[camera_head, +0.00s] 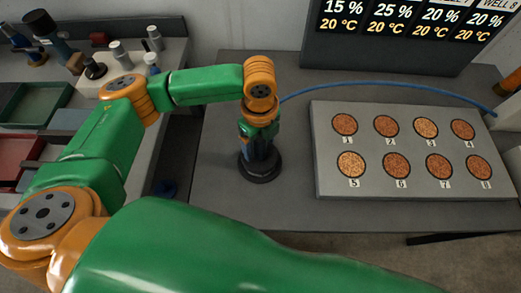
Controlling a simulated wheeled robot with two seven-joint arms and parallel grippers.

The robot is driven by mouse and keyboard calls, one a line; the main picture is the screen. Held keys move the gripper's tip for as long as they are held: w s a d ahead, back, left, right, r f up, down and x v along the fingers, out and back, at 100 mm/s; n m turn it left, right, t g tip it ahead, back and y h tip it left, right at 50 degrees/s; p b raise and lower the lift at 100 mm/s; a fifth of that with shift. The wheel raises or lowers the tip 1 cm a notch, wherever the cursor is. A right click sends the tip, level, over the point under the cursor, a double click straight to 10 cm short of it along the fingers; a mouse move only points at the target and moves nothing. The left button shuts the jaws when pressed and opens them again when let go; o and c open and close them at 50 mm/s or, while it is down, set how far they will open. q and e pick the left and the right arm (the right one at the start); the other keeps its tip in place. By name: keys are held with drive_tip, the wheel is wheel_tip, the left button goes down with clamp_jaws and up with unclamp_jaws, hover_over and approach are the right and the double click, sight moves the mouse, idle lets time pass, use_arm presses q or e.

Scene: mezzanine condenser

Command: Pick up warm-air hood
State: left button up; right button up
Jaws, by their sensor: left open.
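My left arm reaches in from the left, and its wrist points down over the grey table. My left gripper (259,141) is open at the top of a dark upright piece with a wide round black base, which looks like the warm-air hood (260,172). The piece stands upright on the table, left of the plate of wells. The wrist hides its top, and I cannot tell whether the fingers touch it. My right gripper is out of view.
A grey plate (415,183) with several numbered round wells lies to the right. A blue hose (390,87) curves behind it. A dark display (400,45) stands at the back. A left bench holds trays (35,104) and bottles. Table (225,205) around the piece is clear.

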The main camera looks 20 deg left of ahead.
use_arm(q)
drive_tip(key=shift+s+f, duration=0.15)
drive_tip(key=shift+f, duration=0.8)
clamp_jaws()
